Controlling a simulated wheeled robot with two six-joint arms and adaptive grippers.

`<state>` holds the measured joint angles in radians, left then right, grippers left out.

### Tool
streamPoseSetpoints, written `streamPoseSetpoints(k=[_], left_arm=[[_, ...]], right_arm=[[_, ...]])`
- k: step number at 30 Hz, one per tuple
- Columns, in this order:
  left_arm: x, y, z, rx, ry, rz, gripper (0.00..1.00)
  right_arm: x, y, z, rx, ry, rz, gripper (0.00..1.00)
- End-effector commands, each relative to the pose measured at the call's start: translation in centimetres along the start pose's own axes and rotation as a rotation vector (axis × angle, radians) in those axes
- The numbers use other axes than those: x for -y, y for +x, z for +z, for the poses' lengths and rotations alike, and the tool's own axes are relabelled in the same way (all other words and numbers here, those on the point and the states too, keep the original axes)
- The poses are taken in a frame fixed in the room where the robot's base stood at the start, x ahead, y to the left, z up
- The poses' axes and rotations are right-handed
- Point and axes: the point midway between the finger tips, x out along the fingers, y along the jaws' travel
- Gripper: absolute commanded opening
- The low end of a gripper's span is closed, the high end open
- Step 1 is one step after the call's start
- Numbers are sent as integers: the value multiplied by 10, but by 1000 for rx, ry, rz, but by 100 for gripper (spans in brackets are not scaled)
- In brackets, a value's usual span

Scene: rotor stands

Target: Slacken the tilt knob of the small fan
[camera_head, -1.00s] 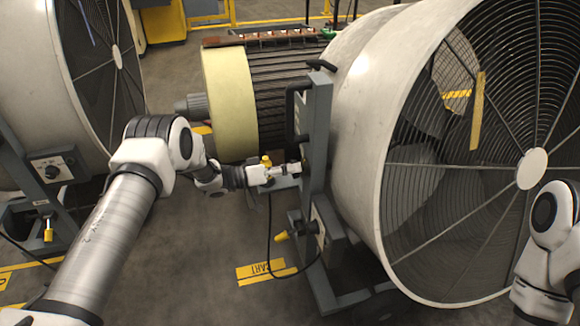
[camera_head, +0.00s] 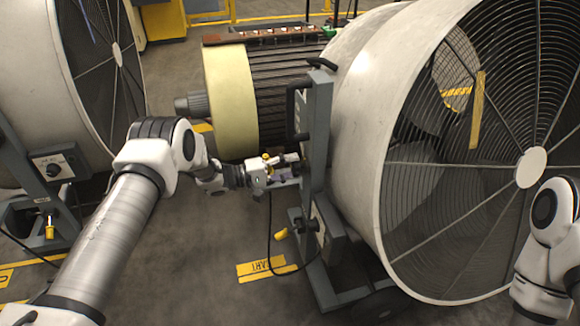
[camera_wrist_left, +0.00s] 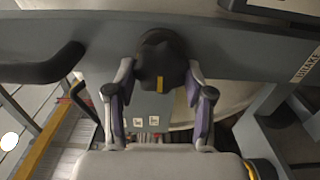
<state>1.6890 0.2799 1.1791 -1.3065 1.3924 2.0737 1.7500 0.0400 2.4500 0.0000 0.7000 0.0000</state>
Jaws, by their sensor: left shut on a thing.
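The tilt knob (camera_wrist_left: 158,62) is a dark, round knob with a short yellow mark, on the grey stand plate (camera_wrist_left: 235,48) in the left wrist view. My left gripper (camera_wrist_left: 161,78) has its two purple-sided fingers on either side of this knob, shut on it. In the head view my left gripper (camera_head: 293,170) reaches the grey upright (camera_head: 318,130) of the fan (camera_head: 355,130) at right. The knob itself is hidden there by the fingers. My right arm (camera_head: 545,235) shows at the right edge; its gripper is out of view.
A second fan (camera_head: 30,95) stands at left on its own stand. A ribbed motor with a cream end ring (camera_head: 230,95) lies behind my left gripper. A dark handle (camera_wrist_left: 45,68) sticks out beside the knob. A cable (camera_head: 270,235) hangs below; the floor there is mostly clear.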

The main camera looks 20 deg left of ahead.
Motion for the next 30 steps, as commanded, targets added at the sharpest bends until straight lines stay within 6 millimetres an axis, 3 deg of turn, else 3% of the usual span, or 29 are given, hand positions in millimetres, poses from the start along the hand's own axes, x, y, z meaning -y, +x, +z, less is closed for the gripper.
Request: streamPoseSetpoints(k=[12,27,28,30], left_arm=[[0,1,0,0,-187,1,18],[0,1,0,-1,-207,1,18],[0,1,0,-1,-207,1,60],[0,1,0,-1,-207,1,78]], right_arm=[[0,0,0,0,0,0,72],[0,0,0,0,0,0,72],[0,0,0,0,0,0,72],[0,0,0,0,0,0,72]])
